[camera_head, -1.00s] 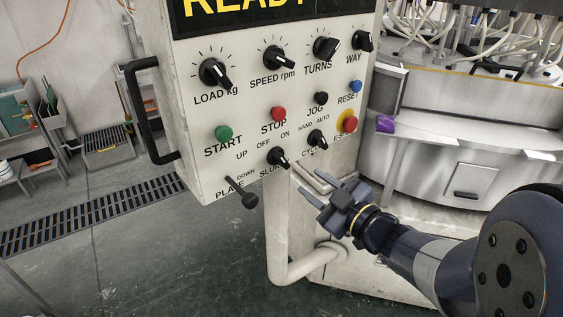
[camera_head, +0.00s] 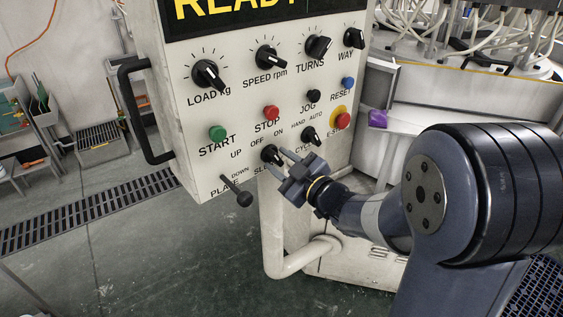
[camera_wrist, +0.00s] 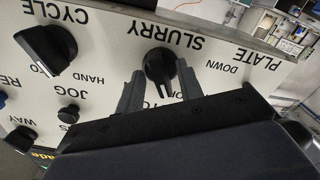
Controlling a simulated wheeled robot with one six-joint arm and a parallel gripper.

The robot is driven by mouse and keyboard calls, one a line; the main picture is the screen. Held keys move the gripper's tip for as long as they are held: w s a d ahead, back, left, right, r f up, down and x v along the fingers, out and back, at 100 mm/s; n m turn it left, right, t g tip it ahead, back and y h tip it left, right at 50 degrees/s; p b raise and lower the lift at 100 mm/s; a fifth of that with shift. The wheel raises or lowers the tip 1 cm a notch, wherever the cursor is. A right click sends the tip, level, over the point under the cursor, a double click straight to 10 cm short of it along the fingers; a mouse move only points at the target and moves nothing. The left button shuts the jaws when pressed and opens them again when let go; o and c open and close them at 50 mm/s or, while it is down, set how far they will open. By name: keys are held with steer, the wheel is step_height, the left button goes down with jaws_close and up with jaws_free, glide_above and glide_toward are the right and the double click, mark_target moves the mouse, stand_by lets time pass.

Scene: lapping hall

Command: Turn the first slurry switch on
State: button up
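The slurry switch is a black knob (camera_head: 271,154) low on the white control panel, with OFF and ON printed above it. In the wrist view the panel is upside down, and the slurry switch (camera_wrist: 160,66) sits under the word SLURRY with a pale pointer line on it. My gripper (camera_head: 278,162) is open at the panel's lower edge. In the wrist view its two fingers (camera_wrist: 160,78) stand apart, one on each side of the knob, with gaps visible. Its pointer setting relative to OFF and ON is hard to tell, as my gripper hides those labels in the wrist view.
The cycle knob (camera_head: 311,136) is close on the right, with the red E-stop (camera_head: 341,117) beyond it. The plate lever (camera_head: 237,191) sticks out at the lower left. A white pipe (camera_head: 272,235) runs below the panel.

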jaws_close()
steer(key=shift+m, duration=0.3)
steer(key=m+p, duration=0.1)
steer(key=m, duration=0.4)
steer(key=m+p, duration=0.1)
steer(key=m, duration=0.5)
steer(key=shift+s+a, duration=0.1)
steer(key=shift+m+p, duration=0.3)
stand_by(0.4)
steer(key=shift+o, duration=0.4)
jaws_free()
